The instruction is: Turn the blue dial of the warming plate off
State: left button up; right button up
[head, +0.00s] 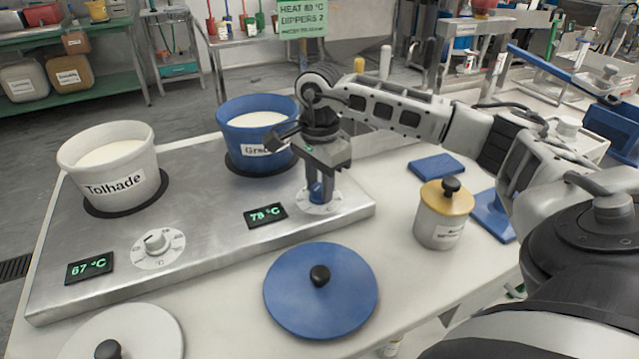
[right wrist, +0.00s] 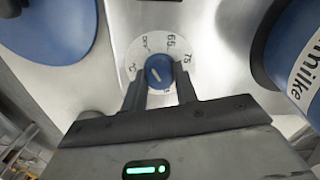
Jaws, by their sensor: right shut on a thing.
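The warming plate (head: 205,205) is a long steel slab on the table. Its blue dial (head: 317,196) sits on a round white scale near the plate's right end. My right gripper (head: 319,185) points down and is shut on the blue dial, one finger on each side. In the right wrist view the dial (right wrist: 158,71) shows between the fingertips, with a short white mark on its face; part of the scale is hidden by the fingers. The display (head: 266,216) beside it reads 78 °C. My left gripper is out of view.
A blue pot (head: 259,137) stands behind the dial, a white pot (head: 110,172) at the left. A white dial (head: 157,244) and a 67 °C display (head: 90,267) are at the front left. A blue lid (head: 321,301) and yellow-topped jar (head: 442,222) lie nearby.

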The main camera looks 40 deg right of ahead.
aim_at(319, 187)
jog(key=shift+r, duration=0.15)
jog(key=o, duration=1)
notch_tip(319, 187, up, 16)
jog(key=shift+f+p, duration=0.1)
jog(key=shift+p, duration=1.1)
